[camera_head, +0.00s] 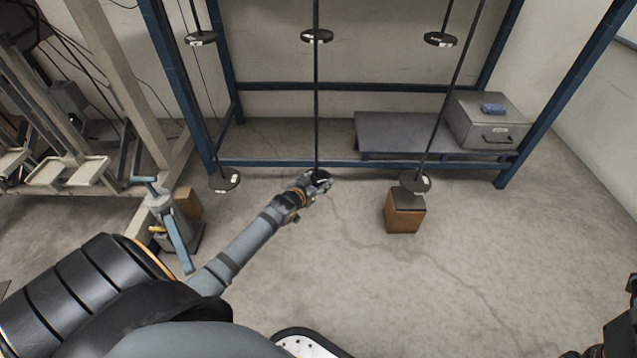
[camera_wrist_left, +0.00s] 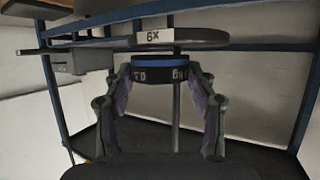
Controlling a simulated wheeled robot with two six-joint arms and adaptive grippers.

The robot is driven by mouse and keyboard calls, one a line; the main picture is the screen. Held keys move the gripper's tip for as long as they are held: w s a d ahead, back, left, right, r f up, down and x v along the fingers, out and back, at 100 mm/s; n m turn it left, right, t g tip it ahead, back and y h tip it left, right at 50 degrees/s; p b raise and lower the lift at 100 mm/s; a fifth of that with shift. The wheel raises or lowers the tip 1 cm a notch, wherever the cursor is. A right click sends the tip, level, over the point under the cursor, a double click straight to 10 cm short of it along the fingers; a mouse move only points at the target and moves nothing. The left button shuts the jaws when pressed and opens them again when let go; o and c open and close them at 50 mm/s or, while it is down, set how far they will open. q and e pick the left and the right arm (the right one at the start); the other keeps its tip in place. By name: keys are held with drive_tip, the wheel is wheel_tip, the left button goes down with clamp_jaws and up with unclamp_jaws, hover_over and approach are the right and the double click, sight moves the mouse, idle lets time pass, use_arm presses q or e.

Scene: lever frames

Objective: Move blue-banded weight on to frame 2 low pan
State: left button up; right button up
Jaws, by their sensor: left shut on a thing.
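My left gripper (camera_head: 318,182) is at the low pan (camera_head: 325,172) on the middle rod, which it partly hides in the head view. In the left wrist view, which looks upside down, the gripper (camera_wrist_left: 165,100) is shut on the blue-banded weight (camera_wrist_left: 152,74), a black disc with a blue band and pale marks. The weight is right by the pan (camera_wrist_left: 205,39) labelled 6X, its blue edge facing the pan. I cannot tell whether they touch. My right gripper (camera_head: 625,325) shows only partly at the lower right corner.
Other low pans hang at left (camera_head: 224,180) and right (camera_head: 415,183), the right one over a brown block (camera_head: 404,213). Upper pans (camera_head: 317,36) hang higher. A blue rack (camera_head: 350,87) surrounds the rods. A grey case (camera_head: 487,122) stands on a bench (camera_head: 400,133). The front floor is mostly clear.

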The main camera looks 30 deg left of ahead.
use_arm(q)
drive_tip(key=shift+w+a+r, duration=0.1)
drive_tip(key=shift+w+a, duration=0.2)
drive_tip(key=shift+a, duration=0.1)
drive_tip(key=shift+w+a, duration=0.45)
drive_tip(key=shift+a, duration=0.2)
idle(0.5)
drive_tip(key=shift+f+b, duration=0.3)
drive_tip(key=shift+f, duration=0.15)
idle(0.3)
drive_tip(key=o, duration=1.2)
drive_tip(key=shift+o, duration=1.2)
drive_tip(key=shift+f, duration=0.1)
